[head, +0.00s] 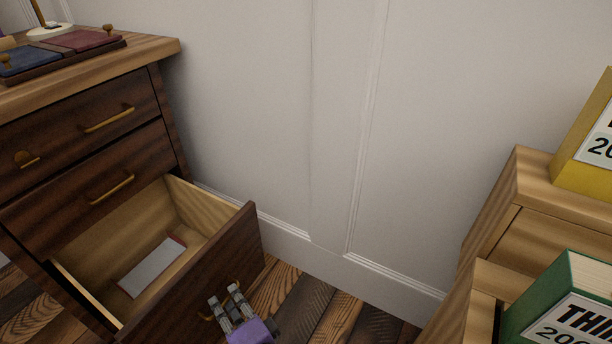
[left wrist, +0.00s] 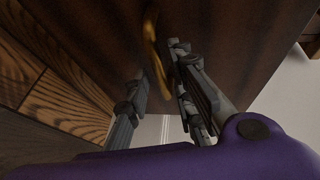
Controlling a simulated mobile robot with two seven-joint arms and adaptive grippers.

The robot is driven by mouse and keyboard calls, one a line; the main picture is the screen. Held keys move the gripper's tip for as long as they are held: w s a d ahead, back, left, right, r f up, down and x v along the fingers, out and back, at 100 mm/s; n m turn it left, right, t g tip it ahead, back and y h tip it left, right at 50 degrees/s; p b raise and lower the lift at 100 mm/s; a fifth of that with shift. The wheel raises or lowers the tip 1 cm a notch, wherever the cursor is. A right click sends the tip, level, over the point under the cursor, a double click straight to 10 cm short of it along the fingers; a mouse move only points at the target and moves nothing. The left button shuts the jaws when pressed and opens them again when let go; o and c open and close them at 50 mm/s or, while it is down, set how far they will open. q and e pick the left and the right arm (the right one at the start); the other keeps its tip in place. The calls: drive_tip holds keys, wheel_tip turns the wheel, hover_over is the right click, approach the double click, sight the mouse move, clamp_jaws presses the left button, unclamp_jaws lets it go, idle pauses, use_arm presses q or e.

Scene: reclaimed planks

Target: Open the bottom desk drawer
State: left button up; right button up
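The dark wooden desk (head: 85,150) stands at the left in the head view. Its bottom drawer (head: 215,275) is pulled well out, showing a pale wooden inside with a flat white item with a red edge (head: 152,267) lying in it. My left gripper (head: 224,294) is at the drawer front by its brass handle (left wrist: 151,45). Its two grey fingers are apart; the handle lies close to the right finger in the left wrist view, and I cannot tell if they touch. My right gripper is in no view.
Two closed drawers with brass handles (head: 110,119) are above the open one. A light wooden unit (head: 490,215) at the right carries a yellow binder (head: 580,172) and a green one (head: 530,310). Plank floor (head: 310,308) shows between, before a white panelled wall (head: 250,100).

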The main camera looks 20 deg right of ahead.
sight(211, 269)
use_arm(q)
drive_tip(key=shift+r, duration=0.15)
drive_tip(key=shift+o, duration=0.5)
wheel_tip(211, 269, up, 5)
drive_tip(key=shift+w+f, duration=0.1)
drive_tip(key=shift+w, duration=0.05)
drive_tip(key=o, duration=1)
drive_tip(key=r, duration=0.4)
drive_tip(key=shift+w, duration=0.25)
drive_tip(key=shift+s+a+r, duration=0.1)
drive_tip(key=shift+s+r, duration=0.15)
drive_tip(key=shift+r, duration=0.5)
drive_tip(key=c, duration=0.5)
drive_tip(key=shift+s, duration=0.15)
drive_tip(key=c, duration=0.6)
drive_tip(key=shift+f, duration=0.15)
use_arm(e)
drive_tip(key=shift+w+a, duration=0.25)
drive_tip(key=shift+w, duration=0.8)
use_arm(q)
drive_tip(key=shift+f, duration=0.1)
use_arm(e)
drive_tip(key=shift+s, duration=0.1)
